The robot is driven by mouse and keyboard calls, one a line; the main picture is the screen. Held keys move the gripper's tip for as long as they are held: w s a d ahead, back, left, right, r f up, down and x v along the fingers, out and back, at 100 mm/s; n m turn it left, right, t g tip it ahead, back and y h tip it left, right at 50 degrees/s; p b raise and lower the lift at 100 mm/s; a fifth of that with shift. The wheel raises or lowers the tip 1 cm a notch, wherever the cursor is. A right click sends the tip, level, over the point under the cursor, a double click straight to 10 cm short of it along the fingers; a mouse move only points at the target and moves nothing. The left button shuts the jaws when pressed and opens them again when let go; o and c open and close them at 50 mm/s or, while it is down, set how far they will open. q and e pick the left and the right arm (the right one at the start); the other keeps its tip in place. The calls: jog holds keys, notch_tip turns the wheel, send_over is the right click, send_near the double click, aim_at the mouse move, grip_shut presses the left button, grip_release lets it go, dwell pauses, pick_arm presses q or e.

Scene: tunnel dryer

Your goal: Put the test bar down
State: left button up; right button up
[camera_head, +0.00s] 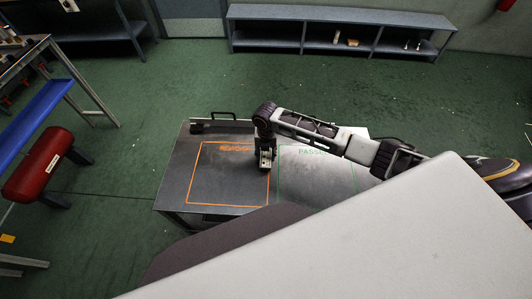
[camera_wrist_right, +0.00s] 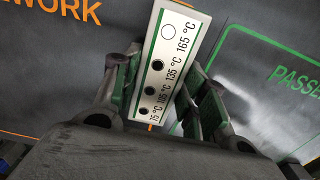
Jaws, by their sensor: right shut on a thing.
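The test bar (camera_wrist_right: 170,62) is a pale bar with a green edge, dark round spots, one white spot and temperature marks from 75 to 165 °C. My right gripper (camera_head: 266,163) is shut on it, with a finger on each side in the right wrist view (camera_wrist_right: 157,100). In the head view the bar's pale part (camera_head: 265,158) shows small at the fingertips, over the table (camera_head: 178,167). It is near the strip between the orange REWORK outline (camera_head: 187,185) and the green PASSED outline (camera_head: 318,206). I cannot tell whether it touches the table. My left gripper is out of view.
Both marked areas look bare apart from my arm and gripper. A red cylinder (camera_head: 38,163) and a rack with a blue tray (camera_head: 32,118) stand at the left. A low shelf (camera_head: 335,18) runs along the back wall. Green floor (camera_head: 150,95) lies open between.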

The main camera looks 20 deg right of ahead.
aim_at(266, 154)
jog(key=shift+f, duration=0.15)
jog(key=o, duration=1.1)
jog(key=shift+r, duration=6.1)
jog(key=shift+s+f, duration=0.1)
